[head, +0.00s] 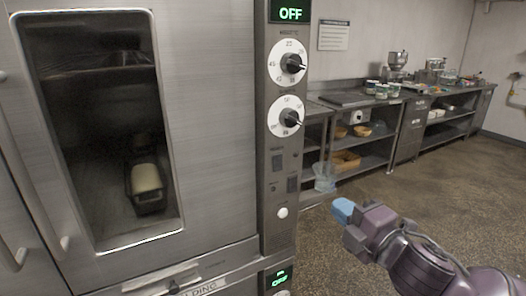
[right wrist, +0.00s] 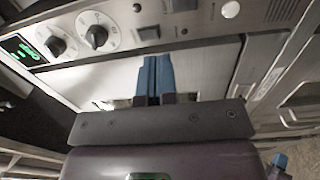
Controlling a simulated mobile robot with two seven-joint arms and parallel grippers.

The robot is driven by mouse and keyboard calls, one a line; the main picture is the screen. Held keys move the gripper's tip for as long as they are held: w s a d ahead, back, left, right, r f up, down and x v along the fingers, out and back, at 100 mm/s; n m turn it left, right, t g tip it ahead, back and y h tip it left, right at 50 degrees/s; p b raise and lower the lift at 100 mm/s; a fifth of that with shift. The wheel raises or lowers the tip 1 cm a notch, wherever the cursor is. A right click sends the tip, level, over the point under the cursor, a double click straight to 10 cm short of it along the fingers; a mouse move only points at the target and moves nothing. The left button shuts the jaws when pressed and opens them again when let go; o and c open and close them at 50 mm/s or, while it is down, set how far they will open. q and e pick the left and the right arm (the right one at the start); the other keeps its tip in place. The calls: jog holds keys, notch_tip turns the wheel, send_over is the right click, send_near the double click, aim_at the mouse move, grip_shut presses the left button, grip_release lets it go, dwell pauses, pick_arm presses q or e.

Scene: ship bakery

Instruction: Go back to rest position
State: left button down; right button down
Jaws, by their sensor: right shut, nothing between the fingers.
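My right gripper (head: 343,209) has blue fingertips and a purple-grey arm that comes in from the lower right in the head view. It is in free air to the right of the oven's control panel. In the right wrist view the two blue fingers (right wrist: 156,75) lie side by side, shut with nothing between them. My left gripper does not show in the head view. The steel oven (head: 215,120) has its door closed. Behind its window a dark pan (head: 150,203) holds a pale loaf (head: 146,178).
The oven's control panel (head: 284,160) has two white dials and a lit OFF display (head: 290,11). A steel counter (head: 345,97) with jars, baskets and a mixer (head: 397,63) runs along the back wall. The speckled floor (head: 440,185) in front of it is clear.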

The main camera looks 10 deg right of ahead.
jog(key=s+d+f+m+g+h, duration=0.1)
jog(key=d+f+m+g+h, duration=0.2)
jog(key=f+m, duration=1.3)
jog(key=s+d+f+m+g+h, duration=0.2)
jog(key=s+d+f+m+h, duration=0.1)
jog(key=s+f, duration=1.5)
notch_tip(320, 180, down, 3)
jog(key=shift+s+f+m+g+h, duration=0.15)
jog(key=shift+m+g+h, duration=0.25)
jog(key=shift+m, duration=0.5)
jog(key=shift+d, duration=0.1)
